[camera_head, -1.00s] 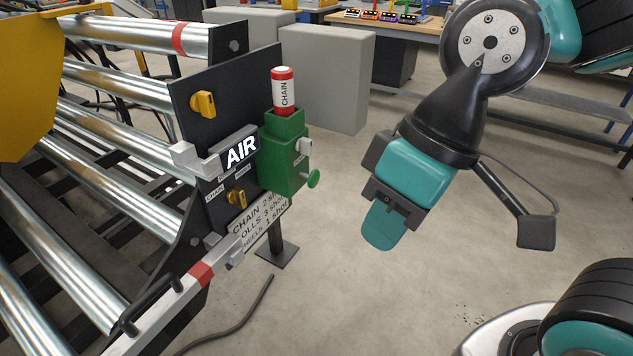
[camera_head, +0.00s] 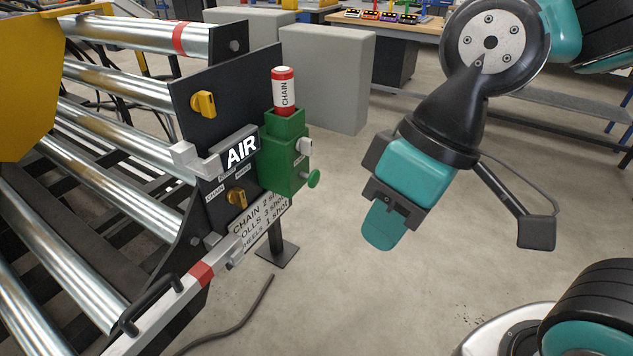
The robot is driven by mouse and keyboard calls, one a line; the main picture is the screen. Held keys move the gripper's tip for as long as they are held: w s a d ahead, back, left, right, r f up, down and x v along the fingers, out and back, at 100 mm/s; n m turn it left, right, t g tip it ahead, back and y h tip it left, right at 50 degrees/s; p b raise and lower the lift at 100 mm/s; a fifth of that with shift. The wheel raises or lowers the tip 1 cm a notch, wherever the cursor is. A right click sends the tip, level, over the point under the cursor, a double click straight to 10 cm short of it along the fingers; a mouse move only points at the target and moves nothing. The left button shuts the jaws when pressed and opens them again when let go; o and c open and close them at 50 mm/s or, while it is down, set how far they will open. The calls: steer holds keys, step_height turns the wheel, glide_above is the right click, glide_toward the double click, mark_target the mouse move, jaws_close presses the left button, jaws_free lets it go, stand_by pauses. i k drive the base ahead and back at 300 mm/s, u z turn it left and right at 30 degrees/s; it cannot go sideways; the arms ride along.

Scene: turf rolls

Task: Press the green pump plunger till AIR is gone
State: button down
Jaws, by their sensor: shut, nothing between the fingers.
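The green pump block (camera_head: 285,160) is fixed to the dark end plate of the roller machine. A red and white bottle labelled CHAIN (camera_head: 284,90) stands upright in the top of the block. The AIR sign (camera_head: 241,152) is lit white on black, left of the pump. My gripper (camera_head: 381,226) is shut and empty, pointing down, to the right of the plunger and apart from it.
A plate with CHAIN, ROLLS and WHEELS shot text (camera_head: 262,224) is below the pump. Grey blocks (camera_head: 325,80) stand behind. Open floor lies between pump and gripper.

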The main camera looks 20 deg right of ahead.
mark_target(314, 179)
steer(key=k, duration=1.2)
steer(key=u, duration=0.65)
steer(key=i, duration=1.1)
steer(key=z, duration=0.5)
